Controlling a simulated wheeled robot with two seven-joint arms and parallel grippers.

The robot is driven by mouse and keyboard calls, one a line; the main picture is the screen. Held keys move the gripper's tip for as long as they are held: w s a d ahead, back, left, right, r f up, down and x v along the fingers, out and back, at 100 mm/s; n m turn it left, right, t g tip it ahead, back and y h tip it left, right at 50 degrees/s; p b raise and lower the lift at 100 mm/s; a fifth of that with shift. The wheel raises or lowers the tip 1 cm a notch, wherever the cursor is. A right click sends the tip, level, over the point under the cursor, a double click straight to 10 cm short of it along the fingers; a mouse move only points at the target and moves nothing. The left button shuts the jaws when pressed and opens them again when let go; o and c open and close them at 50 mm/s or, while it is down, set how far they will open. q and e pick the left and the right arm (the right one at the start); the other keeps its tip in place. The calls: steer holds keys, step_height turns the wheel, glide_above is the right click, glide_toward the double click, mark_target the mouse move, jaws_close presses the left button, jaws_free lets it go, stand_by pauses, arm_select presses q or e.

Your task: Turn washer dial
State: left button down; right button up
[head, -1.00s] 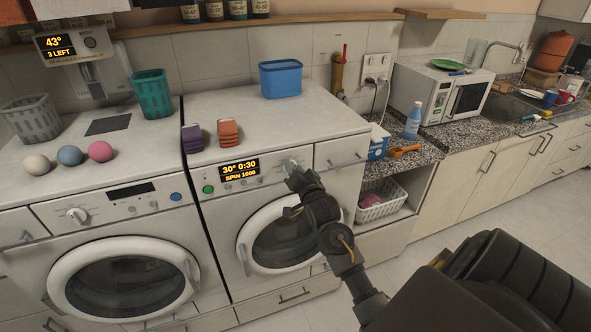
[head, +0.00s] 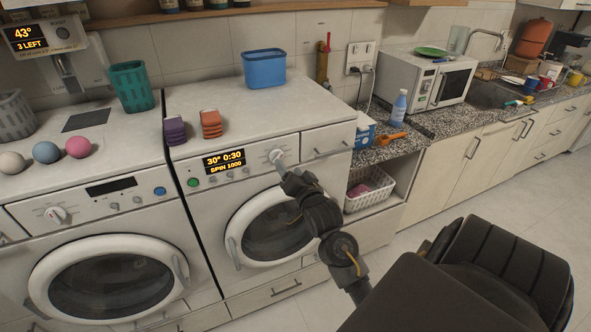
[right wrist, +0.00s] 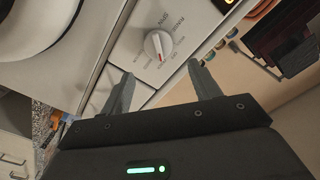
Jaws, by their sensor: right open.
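The right washer (head: 200,235) has a lit display (head: 224,161) reading 30° 0:30 and SPIN 1000. Its round white dial (head: 277,156) sits on the panel, right of the display. In the right wrist view the dial (right wrist: 158,46) shows a red mark and printed settings around it. My right gripper (head: 282,171) is just in front of and below the dial. In the right wrist view my right gripper (right wrist: 160,82) is open, its two fingers apart, with the dial beyond the gap and nothing between them. My left gripper is not in view.
The left washer (head: 90,222) has its own dial (head: 56,215). Coloured balls (head: 46,152), a teal basket (head: 132,88), a blue tub (head: 265,68) and purple and orange stacks (head: 211,124) sit on top. A white basket (head: 372,192) stands on a shelf to the right.

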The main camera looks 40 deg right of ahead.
steer(key=v, duration=0.4)
steer(key=shift+s+b, duration=0.15)
steer(key=shift+b, duration=0.25)
